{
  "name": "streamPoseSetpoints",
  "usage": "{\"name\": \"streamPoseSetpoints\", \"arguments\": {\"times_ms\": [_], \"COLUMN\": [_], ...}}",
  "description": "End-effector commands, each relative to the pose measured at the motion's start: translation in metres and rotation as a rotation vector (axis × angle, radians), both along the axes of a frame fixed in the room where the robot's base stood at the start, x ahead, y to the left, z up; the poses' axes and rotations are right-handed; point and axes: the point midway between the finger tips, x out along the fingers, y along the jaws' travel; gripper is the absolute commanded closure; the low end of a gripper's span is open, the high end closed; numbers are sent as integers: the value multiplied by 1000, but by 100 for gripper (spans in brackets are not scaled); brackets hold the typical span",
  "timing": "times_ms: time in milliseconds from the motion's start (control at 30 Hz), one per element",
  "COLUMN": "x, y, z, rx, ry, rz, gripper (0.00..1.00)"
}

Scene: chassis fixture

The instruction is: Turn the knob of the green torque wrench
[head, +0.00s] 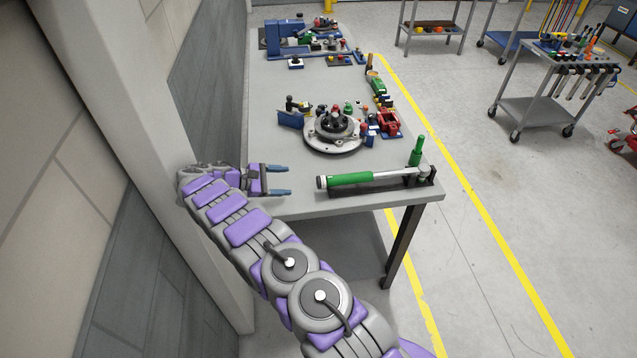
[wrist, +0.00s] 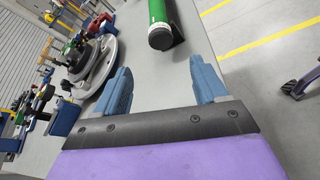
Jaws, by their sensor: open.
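The green torque wrench (head: 350,179) lies along the front edge of the table in the head view, with its green grip to the left and its metal head at the right in a dark holder (head: 390,187). Its knob (head: 322,182) is the dark and silver end at the left of the grip. My gripper (head: 290,180) is open and empty, left of the knob and apart from it, with its blue fingers pointing toward it. In the wrist view, the knob end (wrist: 161,38) shows beyond and between the blue fingers (wrist: 163,82).
A round metal fixture (head: 333,131) with colored parts stands behind the wrench on the grey table (head: 275,110). An upright green handle (head: 417,150) stands by the wrench head. A wall and pillar (head: 150,150) are close on the left. The table between gripper and knob is clear.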

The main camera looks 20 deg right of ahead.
Motion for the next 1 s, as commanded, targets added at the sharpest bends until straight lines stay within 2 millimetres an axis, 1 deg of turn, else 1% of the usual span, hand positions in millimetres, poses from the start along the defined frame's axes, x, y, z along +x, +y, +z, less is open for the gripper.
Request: {"name": "streamPoseSetpoints", "arguments": {"times_ms": [267, 500, 633, 700, 800, 1000], "x": [-6, -11, -13, -14, -14, -14], "y": [-43, -89, -110, -117, -123, -125], "z": [-19, -36, -43, -45, -48, -49], "rx": [-7, -6, -2, -3, -4, -6], "ry": [0, 0, -2, -2, -3, -4], "rz": [1, 1, -1, 0, 2, 4], "gripper": [28, 28, 28, 28, 28, 28]}}
